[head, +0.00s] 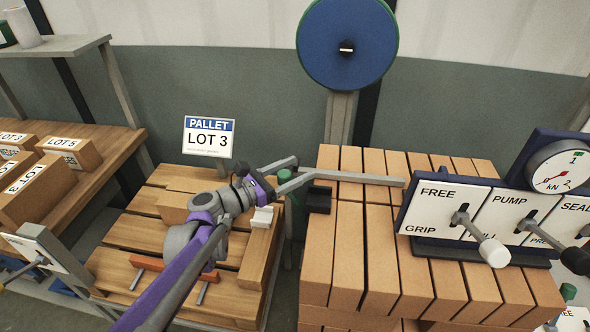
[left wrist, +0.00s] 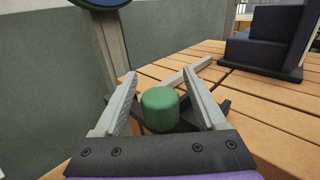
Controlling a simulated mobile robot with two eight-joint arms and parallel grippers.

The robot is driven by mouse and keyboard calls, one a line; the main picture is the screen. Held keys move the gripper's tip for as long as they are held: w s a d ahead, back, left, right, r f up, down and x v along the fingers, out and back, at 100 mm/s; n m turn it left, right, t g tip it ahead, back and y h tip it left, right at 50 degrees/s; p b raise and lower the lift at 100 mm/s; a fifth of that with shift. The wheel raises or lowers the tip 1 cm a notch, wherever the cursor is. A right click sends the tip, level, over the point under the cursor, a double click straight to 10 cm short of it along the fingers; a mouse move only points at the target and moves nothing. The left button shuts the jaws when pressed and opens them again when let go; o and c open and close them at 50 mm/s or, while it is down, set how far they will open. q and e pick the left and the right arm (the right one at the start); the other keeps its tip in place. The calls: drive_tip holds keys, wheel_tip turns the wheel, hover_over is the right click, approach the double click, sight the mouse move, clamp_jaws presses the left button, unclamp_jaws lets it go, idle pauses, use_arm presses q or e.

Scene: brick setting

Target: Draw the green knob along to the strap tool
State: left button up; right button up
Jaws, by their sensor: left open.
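The green knob (left wrist: 160,108) stands between the two fingers of my left gripper (left wrist: 158,90) in the left wrist view. The fingers are open, one on each side of it, and I cannot tell whether either touches it. In the head view my left gripper (head: 290,178) is at the left edge of the brick stack, and the knob is hard to make out there. The strap tool (head: 480,222), a dark unit with white FREE, PUMP and SEAL panels, levers and a gauge, stands on the bricks at the right. My right gripper is not in view.
A grey bar (head: 360,178) runs over the brick stack (head: 345,250) towards the strap tool. A black block (head: 319,198) sits at the stack's left edge. A blue reel (head: 347,42) stands behind on a post. A pallet with a LOT 3 sign (head: 208,137) is at the left.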

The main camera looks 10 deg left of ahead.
use_arm(q)
drive_tip(key=shift+d, duration=0.1)
clamp_jaws()
idle(0.4)
idle(1.0)
